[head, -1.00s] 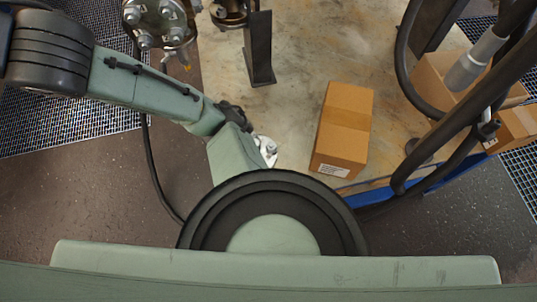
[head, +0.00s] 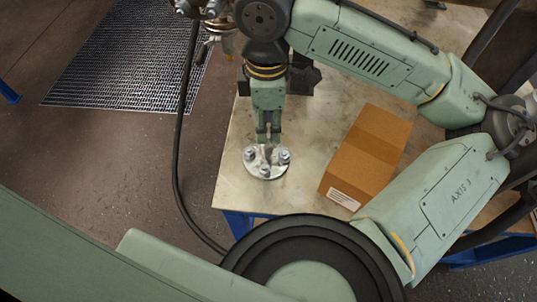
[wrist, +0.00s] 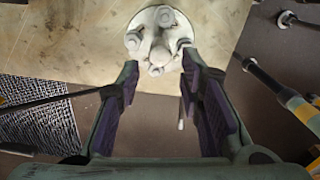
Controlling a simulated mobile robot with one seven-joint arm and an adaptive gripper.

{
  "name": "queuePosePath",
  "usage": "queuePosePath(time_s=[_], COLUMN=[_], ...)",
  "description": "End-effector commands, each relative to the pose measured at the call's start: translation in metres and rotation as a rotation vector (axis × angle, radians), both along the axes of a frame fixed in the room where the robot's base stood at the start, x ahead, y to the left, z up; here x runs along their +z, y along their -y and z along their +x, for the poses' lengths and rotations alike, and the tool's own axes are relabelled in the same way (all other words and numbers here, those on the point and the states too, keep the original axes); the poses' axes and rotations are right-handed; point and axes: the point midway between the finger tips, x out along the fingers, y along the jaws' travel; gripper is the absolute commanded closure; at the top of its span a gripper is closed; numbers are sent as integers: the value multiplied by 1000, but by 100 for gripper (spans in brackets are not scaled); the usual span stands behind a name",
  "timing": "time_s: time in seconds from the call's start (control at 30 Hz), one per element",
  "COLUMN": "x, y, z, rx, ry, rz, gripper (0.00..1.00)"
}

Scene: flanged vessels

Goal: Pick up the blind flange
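The blind flange (head: 265,171) is a round, light grey metal disc with several bolts standing on it. It lies on the worktable near the table's front left edge. My gripper (head: 269,138) points down over the flange's far side in the head view. In the wrist view the flange (wrist: 158,22) is at the top centre, just beyond my fingertips. My gripper (wrist: 160,62) is open there, with the dark finger pads apart and nothing between them. Whether the fingertips touch the flange cannot be told.
A brown cardboard box (head: 366,157) stands on the worktable (head: 300,188), right of the flange. Flanged piping (head: 208,12) hangs at the top left, beyond my gripper. A black cable hangs left of the table. Bare tabletop lies between flange and box.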

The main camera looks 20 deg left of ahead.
Motion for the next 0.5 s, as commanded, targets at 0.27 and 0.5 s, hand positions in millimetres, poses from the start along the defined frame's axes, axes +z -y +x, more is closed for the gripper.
queuePosePath(time_s=[0.27,0.5], x=[-30,-63], y=[-1,-2], z=[0,-3], rx=[1,2], ry=[2,1], rz=[3,3], gripper=[66,66])
